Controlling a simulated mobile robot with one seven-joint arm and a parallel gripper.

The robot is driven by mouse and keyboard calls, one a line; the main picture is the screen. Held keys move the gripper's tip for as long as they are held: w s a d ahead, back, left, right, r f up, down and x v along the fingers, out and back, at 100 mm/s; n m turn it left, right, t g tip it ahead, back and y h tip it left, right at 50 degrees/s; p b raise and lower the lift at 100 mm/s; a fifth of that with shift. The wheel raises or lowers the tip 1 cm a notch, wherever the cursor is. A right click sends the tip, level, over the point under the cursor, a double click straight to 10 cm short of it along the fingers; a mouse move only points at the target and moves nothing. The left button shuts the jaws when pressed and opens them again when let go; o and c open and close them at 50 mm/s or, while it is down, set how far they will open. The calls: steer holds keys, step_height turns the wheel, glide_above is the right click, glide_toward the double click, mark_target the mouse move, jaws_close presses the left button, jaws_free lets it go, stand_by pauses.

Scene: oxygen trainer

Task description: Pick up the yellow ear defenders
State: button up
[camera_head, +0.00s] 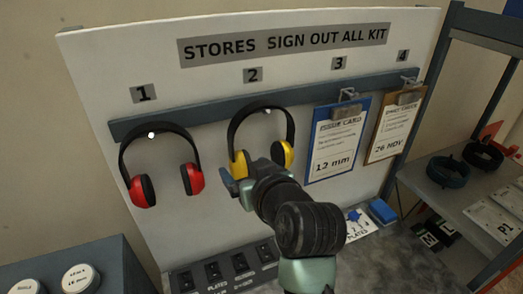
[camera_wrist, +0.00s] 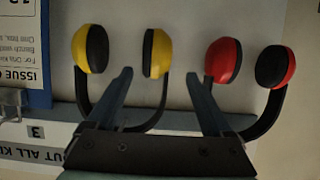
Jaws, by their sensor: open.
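The yellow ear defenders (camera_head: 289,153) hang by their black headband from a peg under number 2 on the board. My gripper (camera_head: 236,186) is at their lower part in the head view, and my arm hides some of the cups. In the wrist view, which is upside down, the yellow ear defenders (camera_wrist: 163,54) show both cups. My gripper (camera_wrist: 157,76) is open there. Its left finger points between the two yellow cups, and its right finger points between the yellow and red pairs. The right yellow cup appears between the fingertips. I cannot tell the depth gap.
Red ear defenders (camera_head: 194,179) hang under number 1, to the left. A blue clipboard (camera_head: 364,111) hangs close on the right under number 3, and a brown clipboard (camera_head: 393,125) under number 4. A grey bench with labelled slots lies below. A shelf (camera_head: 450,192) stands at right.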

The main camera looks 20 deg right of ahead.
steer(key=shift+d+f+p+x, duration=0.15)
steer(key=shift+p+x, duration=0.3)
steer(key=shift+x, duration=0.65)
steer(key=shift+f+p+x, duration=0.1)
steer(key=shift+p+x, duration=0.35)
steer(key=shift+x, duration=0.65)
steer(key=shift+d+f+p+x, duration=0.15)
steer(key=shift+p+x, duration=0.3)
steer(key=shift+x, duration=0.6)
steer(key=shift+s, duration=0.15)
jaws_close()
